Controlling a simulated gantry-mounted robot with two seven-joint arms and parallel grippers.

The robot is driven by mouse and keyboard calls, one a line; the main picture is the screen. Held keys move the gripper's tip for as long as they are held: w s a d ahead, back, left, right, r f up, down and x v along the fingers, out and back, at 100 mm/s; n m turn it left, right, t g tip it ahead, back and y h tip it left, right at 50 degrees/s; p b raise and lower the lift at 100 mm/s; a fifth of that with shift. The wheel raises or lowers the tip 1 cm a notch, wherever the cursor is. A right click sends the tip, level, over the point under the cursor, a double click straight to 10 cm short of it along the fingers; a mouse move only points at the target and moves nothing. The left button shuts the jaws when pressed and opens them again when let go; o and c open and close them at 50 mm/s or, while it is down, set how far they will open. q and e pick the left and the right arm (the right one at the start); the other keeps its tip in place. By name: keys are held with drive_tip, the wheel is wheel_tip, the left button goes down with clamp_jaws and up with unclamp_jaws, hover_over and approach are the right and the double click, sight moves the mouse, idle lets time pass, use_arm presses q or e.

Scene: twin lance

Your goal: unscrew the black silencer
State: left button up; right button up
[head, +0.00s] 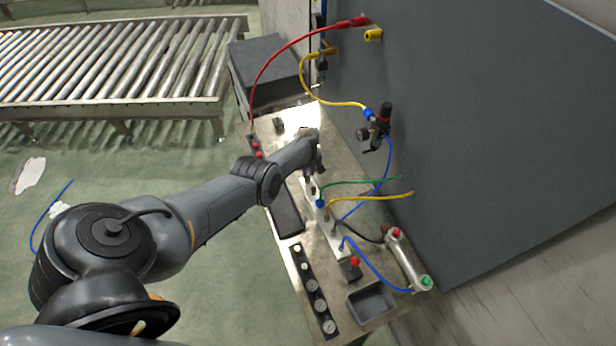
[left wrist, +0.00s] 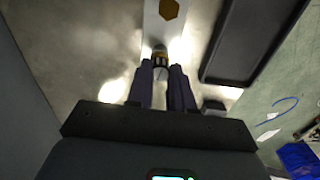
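In the left wrist view, a small dark fitting with brass-coloured bands (left wrist: 160,54), which looks like the black silencer, stands at the end of a pale block (left wrist: 158,20). My left gripper (left wrist: 161,72) has its two dark fingers close together, one on each side of the fitting. The fitting fills the narrow gap at the fingertips, and the gripper looks shut on it. In the head view, my left gripper (head: 314,170) is over the far end of the white valve block (head: 322,228), and my arm and gripper hide the fitting there. My right gripper is not in view.
A grey panel (head: 480,130) stands along the table's right side. Green, yellow and blue hoses run near the block, and a black regulator (head: 378,125) is on the panel. A dark tray (head: 286,212) lies left of the block, and a grey bin (head: 371,302) sits at the near end.

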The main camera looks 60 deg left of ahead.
use_arm(q)
drive_tip(key=o, duration=0.3)
